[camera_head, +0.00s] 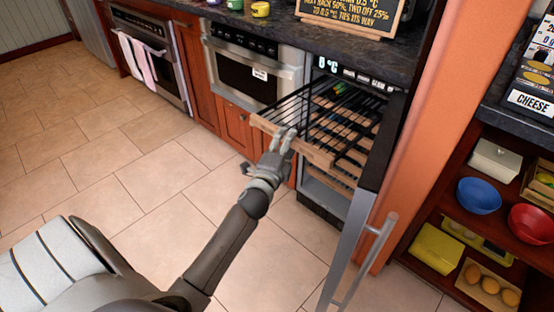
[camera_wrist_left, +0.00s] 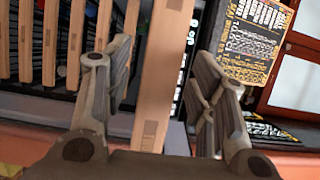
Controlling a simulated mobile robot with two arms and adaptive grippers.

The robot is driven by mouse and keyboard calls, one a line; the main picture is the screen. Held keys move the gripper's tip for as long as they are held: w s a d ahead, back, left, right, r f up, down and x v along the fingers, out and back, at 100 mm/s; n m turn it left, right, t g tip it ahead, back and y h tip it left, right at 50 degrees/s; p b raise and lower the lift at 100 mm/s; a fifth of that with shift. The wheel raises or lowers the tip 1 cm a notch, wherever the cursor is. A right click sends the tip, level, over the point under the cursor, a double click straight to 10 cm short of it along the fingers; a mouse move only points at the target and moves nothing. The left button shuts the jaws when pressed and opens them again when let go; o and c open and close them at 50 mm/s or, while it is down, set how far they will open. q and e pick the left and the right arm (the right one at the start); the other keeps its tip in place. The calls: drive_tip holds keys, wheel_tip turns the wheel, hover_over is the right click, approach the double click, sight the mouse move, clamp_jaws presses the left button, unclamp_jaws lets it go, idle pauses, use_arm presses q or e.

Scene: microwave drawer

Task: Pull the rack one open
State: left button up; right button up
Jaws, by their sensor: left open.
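The wine cooler (camera_head: 325,205) stands open in the head view. Its top rack (camera_head: 318,155), with a pale wooden front bar and dark wires, sticks out past the cooler's front. My left gripper (camera_head: 284,138) is at this bar, near its middle. In the left wrist view my left gripper (camera_wrist_left: 162,62) is open, with the wooden bar (camera_wrist_left: 166,65) running between its fingers. I cannot tell whether either finger touches the bar. Other racks (camera_head: 330,178) sit lower inside the cooler. My right gripper is not in view.
The cooler's open door (camera_head: 347,235) with its long handle (camera_head: 372,255) stands to the right of my left arm. A microwave drawer (camera_head: 245,75) is left of the cooler. Shelves with a blue bowl (camera_head: 479,196) are at the right. The tiled floor at left is clear.

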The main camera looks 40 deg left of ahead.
use_arm(q)
drive_tip(key=v, duration=0.9)
drive_tip(key=shift+s, duration=0.3)
